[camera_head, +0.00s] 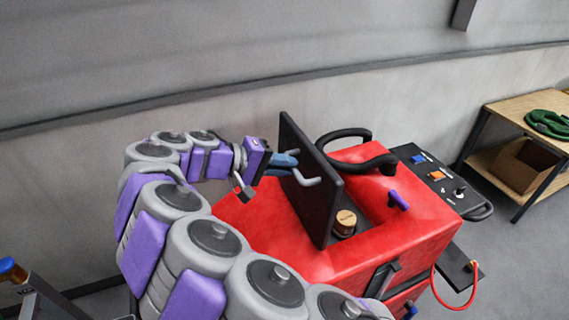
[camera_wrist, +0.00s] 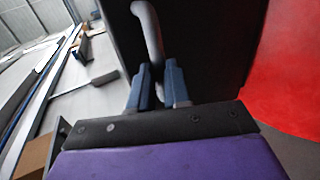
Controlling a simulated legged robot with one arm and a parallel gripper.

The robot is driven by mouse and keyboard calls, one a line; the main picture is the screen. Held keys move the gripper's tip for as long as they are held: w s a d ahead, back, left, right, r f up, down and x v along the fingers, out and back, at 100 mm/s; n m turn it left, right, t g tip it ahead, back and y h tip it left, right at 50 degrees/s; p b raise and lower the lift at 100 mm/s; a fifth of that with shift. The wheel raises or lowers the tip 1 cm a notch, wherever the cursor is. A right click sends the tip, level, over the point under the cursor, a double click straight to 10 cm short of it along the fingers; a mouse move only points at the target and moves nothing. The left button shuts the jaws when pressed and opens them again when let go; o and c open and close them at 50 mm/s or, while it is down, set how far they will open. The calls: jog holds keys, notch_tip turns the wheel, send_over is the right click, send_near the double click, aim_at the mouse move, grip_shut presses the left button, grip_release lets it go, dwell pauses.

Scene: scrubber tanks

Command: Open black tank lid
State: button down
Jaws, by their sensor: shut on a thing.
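The black tank lid (camera_head: 318,215) stands upright, tilted open on top of the red scrubber body (camera_head: 418,232). In the wrist view the lid (camera_wrist: 215,45) is a dark panel filling the middle. A grey curved handle (camera_head: 306,181) sticks out from its face. My gripper (camera_head: 284,164) comes from the left, with its blue fingers at the lid's handle. In the wrist view the fingers (camera_wrist: 160,88) are shut on the grey handle (camera_wrist: 150,30). Part of the grip is hidden by the fingers.
A round brown-capped item (camera_head: 346,218) shows in the opening beside the lid. A black curved hose (camera_head: 362,160) and a control panel (camera_head: 438,178) are behind right. A wooden shelf (camera_head: 515,108) with a green coil (camera_head: 547,124) stands far right. A grey wall runs behind.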

jog(key=c, duration=1.5)
grip_release()
jog(key=shift+d+f, duration=0.2)
jog(key=shift+f, duration=0.05)
jog(key=o, duration=0.4)
jog(key=shift+w+d, duration=0.25)
jog(key=shift+d, duration=0.35)
jog(key=p+v, duration=0.8)
jog(key=v, duration=0.9)
jog(key=shift+a+r, duration=0.2)
jog(key=shift+r, duration=0.05)
jog(key=shift+s+d, duration=0.1)
